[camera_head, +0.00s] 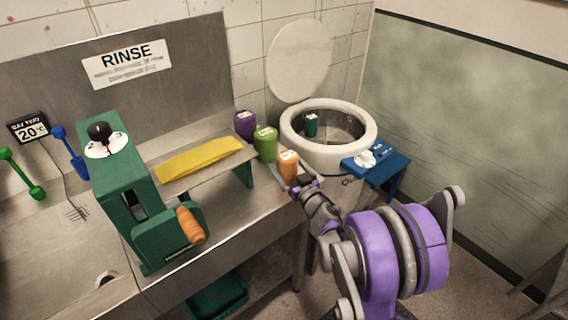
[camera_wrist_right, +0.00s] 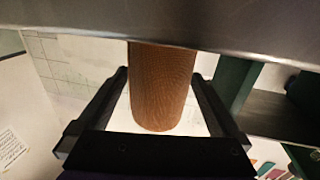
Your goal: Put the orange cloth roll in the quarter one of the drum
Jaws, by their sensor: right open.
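The orange cloth roll (camera_head: 288,165) stands upright at the right end of the steel counter, with a pale label on top. My right gripper (camera_head: 302,186) is at the roll, its jaws open. In the right wrist view the roll (camera_wrist_right: 163,88) lies between the two spread black fingers, with gaps visible on both sides. The white drum (camera_head: 338,155) stands behind and to the right with its round lid raised. A teal roll (camera_head: 311,125) is inside it at the back left. The drum's floor and quarter markings are mostly hidden. My left gripper is out of view.
A green roll (camera_head: 265,143) and a purple roll (camera_head: 244,124) stand close behind the orange one. A blue stand (camera_head: 388,172) is by the drum's right front.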

